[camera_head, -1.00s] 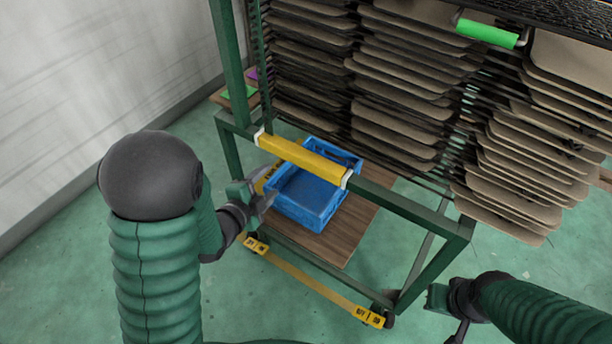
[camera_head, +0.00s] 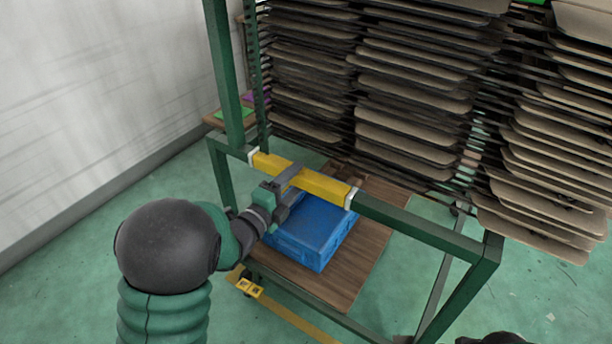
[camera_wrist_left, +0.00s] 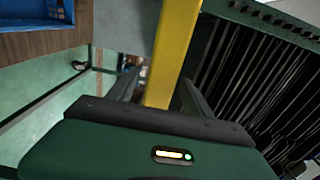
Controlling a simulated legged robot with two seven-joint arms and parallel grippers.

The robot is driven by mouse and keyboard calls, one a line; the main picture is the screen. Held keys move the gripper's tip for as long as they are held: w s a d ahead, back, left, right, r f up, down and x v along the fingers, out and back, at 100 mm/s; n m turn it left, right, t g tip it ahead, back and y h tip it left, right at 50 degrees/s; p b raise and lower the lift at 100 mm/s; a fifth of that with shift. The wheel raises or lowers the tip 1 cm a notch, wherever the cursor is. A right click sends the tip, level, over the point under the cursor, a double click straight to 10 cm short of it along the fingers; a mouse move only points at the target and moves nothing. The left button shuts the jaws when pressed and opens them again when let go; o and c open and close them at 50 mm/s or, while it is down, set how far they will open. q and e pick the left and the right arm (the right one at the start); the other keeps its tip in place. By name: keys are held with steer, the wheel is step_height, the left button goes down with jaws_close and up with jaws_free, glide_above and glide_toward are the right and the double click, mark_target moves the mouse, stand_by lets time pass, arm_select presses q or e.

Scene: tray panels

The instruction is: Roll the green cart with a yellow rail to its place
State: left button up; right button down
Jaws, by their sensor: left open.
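The green cart (camera_head: 425,232) stands in front of me, with a yellow rail (camera_head: 322,187) across its near side. My left gripper (camera_head: 289,180) is at the left half of the yellow rail. In the left wrist view the yellow rail (camera_wrist_left: 176,50) runs between the two open fingers (camera_wrist_left: 152,92); I cannot tell whether they touch it. A blue bin (camera_head: 312,232) sits on the cart's brown wooden lower shelf (camera_head: 365,240), below the rail. Of my right arm only a dark piece shows at the bottom edge; its gripper is out of view.
Stacks of brown tray panels (camera_head: 415,85) fill the rack above and behind the rail, some jutting out at the right. A white wall (camera_head: 90,90) runs along the left. Green floor (camera_head: 70,275) lies clear between wall and cart.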

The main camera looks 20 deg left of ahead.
mark_target(306, 171)
arm_select(q)
steer(key=x, duration=0.5)
steer(key=shift+w+b, duration=0.15)
steer(key=shift+b, duration=0.15)
jaws_close()
steer(key=shift+f, duration=0.1)
